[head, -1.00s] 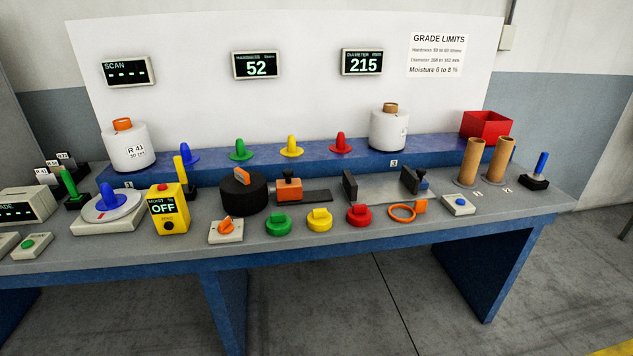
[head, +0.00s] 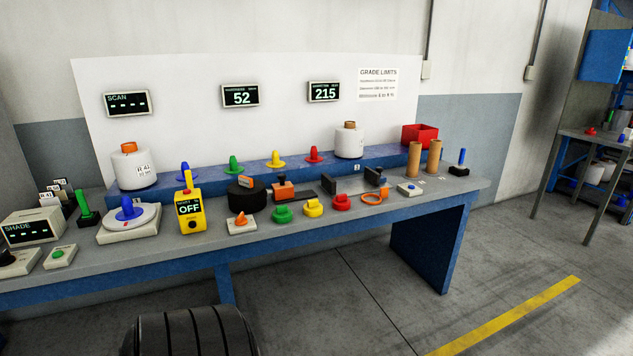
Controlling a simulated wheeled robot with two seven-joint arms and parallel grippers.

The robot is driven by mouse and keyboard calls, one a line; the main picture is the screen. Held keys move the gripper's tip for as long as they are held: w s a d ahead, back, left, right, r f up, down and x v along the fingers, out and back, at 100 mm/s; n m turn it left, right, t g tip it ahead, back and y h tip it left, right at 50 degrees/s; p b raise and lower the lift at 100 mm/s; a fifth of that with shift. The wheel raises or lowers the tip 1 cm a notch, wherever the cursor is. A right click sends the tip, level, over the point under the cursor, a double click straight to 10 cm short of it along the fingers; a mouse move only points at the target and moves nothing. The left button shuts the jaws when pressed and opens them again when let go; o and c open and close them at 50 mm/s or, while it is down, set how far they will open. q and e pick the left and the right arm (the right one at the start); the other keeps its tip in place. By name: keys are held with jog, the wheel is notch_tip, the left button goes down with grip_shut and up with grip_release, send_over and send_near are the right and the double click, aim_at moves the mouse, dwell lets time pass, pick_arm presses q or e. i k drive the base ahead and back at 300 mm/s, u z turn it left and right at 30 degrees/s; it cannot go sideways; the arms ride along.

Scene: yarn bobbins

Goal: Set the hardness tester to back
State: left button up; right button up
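The hardness display (head: 240,96) on the white back panel reads 52. No label on the bench marks the hardness tester itself. Below that display stand a black round block (head: 247,194) with an orange lever piece on top, and an orange block with a dark knob (head: 282,189) at the left end of a dark flat bar (head: 304,194). In front of the black block is a small white box with an orange knob (head: 241,221). I cannot tell which of these is the tester or its setting. Neither of my grippers is in view.
A yellow moisture meter (head: 190,212) reads OFF, left of the white box. Green (head: 282,214), yellow (head: 313,208) and red (head: 341,202) knobs line the front. White bobbins (head: 132,168) stand on the blue shelf (head: 215,182).

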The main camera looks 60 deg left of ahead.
aim_at(282, 190)
jog(key=i, duration=1.55)
jog(key=u, duration=1.45)
jog(key=i, duration=0.65)
jog(key=u, duration=0.65)
